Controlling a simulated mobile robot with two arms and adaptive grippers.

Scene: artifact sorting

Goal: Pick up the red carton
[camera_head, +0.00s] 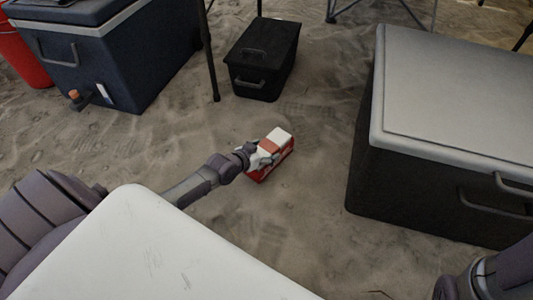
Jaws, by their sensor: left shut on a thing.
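The red carton (284,160) is a small red box with a white and red top, in the middle of the head view. My left gripper (266,156) reaches it from the left and is shut on it. The gripper covers the carton's left side. I cannot tell whether the carton touches the sandy ground or is lifted slightly off it. My right arm shows only in part at the lower right corner, and its gripper is outside the view.
A large grey-lidded box (455,95) stands at the right. A small black case (263,60) stands behind the carton. A dark blue cooler (105,45) and a red bucket (20,50) are at the upper left. Sandy ground around the carton is clear. A white surface (150,255) fills the front.

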